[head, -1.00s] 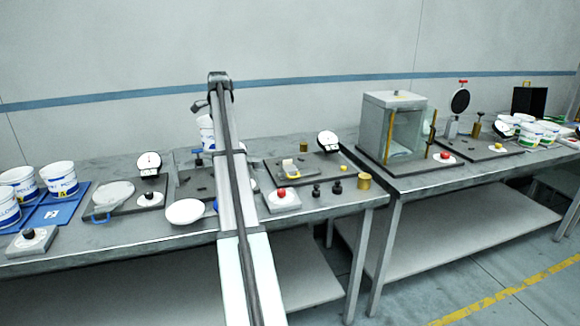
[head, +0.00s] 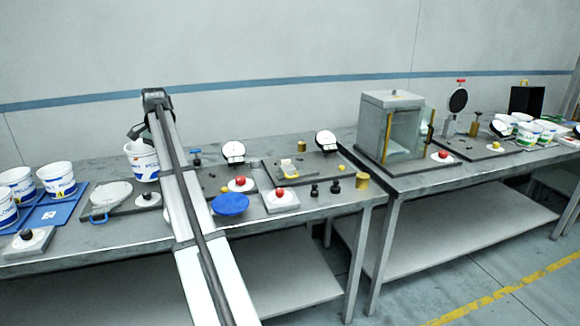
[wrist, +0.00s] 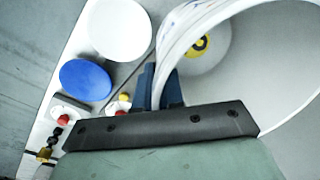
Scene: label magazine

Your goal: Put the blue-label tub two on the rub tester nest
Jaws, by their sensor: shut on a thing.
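My gripper (wrist: 160,88) is shut on the rim wall of a white tub (wrist: 285,65); one finger is on each side of the wall. A yellow sticker with a dark mark, too unclear to read, shows on its bottom inside. In the head view the held tub (head: 141,164) has blue print and hangs upright above the left bench, partly behind my arm. I cannot tell for certain which fixture is the rub tester nest. A plate with a round pale disc (head: 110,194) and a blue handle lies left of the tub; another base plate (head: 210,172) lies right of it.
Several blue-print tubs (head: 58,178) stand on a blue tray (head: 70,208) at far left. A blue disc (head: 230,205) lies near the front edge. A dial gauge (head: 233,150), a red button (head: 240,182) and black weights (head: 335,187) stand to the right. A glass cabinet (head: 403,130) is on the right bench.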

